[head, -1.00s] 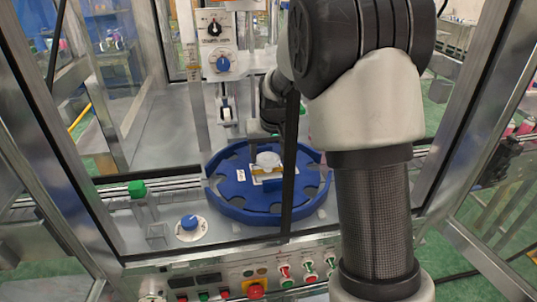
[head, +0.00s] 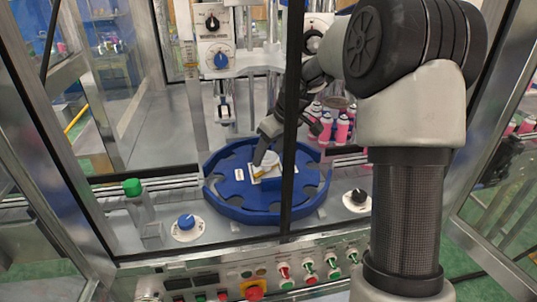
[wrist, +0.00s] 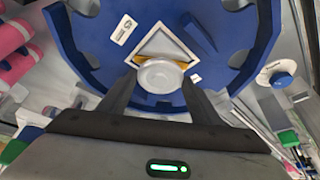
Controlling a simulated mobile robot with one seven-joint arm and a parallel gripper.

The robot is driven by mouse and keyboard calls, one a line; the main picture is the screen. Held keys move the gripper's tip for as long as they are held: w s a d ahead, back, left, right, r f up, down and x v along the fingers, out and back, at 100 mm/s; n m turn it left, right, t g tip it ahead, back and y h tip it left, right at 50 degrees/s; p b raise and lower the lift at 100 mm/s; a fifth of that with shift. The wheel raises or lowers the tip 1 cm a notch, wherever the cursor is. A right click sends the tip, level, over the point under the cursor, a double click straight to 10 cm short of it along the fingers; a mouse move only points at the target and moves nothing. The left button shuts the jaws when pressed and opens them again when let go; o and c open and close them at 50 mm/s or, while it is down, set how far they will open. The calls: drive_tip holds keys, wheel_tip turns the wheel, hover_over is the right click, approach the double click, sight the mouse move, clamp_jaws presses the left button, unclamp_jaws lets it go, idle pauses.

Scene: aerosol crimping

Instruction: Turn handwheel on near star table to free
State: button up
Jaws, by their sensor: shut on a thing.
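The blue star table (head: 222,190) is a notched disc in the middle of the head view; it fills the top of the wrist view (wrist: 95,30). The handwheel (wrist: 160,75) is a pale round knob with a yellow part beside it, over a white square plate (wrist: 165,46) at the table's centre. It also shows in the head view (head: 268,160). My gripper (wrist: 160,80) has one finger on each side of the knob and is shut on it. In the head view the arm reaches down at a slant from the upper right, partly behind a dark frame post.
Dark posts and metal frame bars surround the opening. A control panel (head: 250,283) runs along the front. A blue knob (head: 186,222) and a green-topped post (head: 133,188) stand left of the table. Pink cans (head: 342,130) stand behind it, at right.

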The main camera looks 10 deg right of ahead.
drive_tip(key=shift+d+n+g+y, duration=0.1)
drive_tip(key=shift+n+g+y, duration=0.2)
drive_tip(key=shift+n, duration=0.8)
drive_tip(key=o, duration=1.1)
drive_tip(key=shift+c, duration=0.2)
drive_tip(key=p+v, duration=0.1)
drive_tip(key=v, duration=1.6)
drive_tip(key=shift+r, duration=0.2)
drive_tip(key=shift+d, duration=0.1)
